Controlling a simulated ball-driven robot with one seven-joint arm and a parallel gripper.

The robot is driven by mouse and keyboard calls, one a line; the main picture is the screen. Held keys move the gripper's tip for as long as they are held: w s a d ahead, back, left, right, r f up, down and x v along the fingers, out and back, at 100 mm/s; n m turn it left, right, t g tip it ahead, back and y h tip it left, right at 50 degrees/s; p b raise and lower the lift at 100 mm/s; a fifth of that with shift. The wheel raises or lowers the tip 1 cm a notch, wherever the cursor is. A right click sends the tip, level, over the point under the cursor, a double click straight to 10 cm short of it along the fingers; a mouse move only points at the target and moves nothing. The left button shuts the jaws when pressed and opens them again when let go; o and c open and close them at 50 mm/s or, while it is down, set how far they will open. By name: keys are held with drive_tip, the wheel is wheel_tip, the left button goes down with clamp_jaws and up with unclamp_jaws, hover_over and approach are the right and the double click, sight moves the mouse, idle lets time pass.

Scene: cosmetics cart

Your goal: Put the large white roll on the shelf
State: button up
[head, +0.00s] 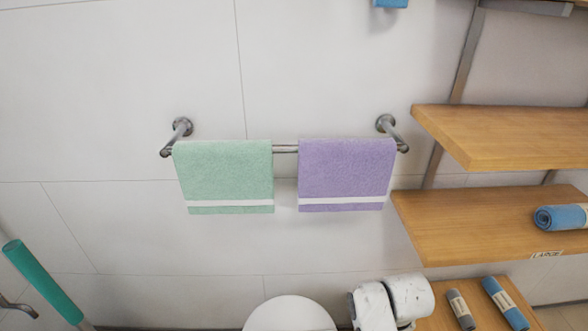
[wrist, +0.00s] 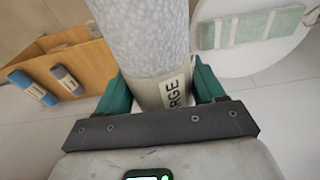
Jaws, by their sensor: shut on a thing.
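In the wrist view, my gripper (wrist: 165,92) is shut on the large white roll (wrist: 140,35). The roll is pale and speckled, with a band marked "RGE" in the visible part; its far end runs out of the top of the picture. The gripper and held roll are not clearly identifiable in the head view. The wooden shelves (head: 480,225) stand at the right of the head view. The middle one carries a blue roll (head: 560,217) at its right and a small, hard-to-read tag on its front edge. Its left part is bare.
The lower shelf (head: 420,322) holds a grey roll (head: 460,309) and a blue roll (head: 506,303). The upper shelf (head: 500,140) looks bare where visible. Green (head: 224,175) and purple (head: 346,173) towels hang on a wall bar left of the shelves. A white rounded top (head: 290,315) stands below.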

drive_tip(key=s+r+p, duration=0.1)
drive_tip(key=r+p, duration=0.2)
drive_tip(key=s+r+p, duration=0.2)
drive_tip(key=r+p, duration=0.1)
drive_tip(key=s+r+p, duration=0.2)
drive_tip(key=r+p, duration=0.1)
drive_tip(key=shift+s, duration=0.15)
drive_tip(key=shift+s+d+r+p, duration=0.1)
drive_tip(key=shift+s+r+p, duration=0.45)
drive_tip(key=shift+p, duration=0.35)
drive_tip(key=shift+w, duration=0.1)
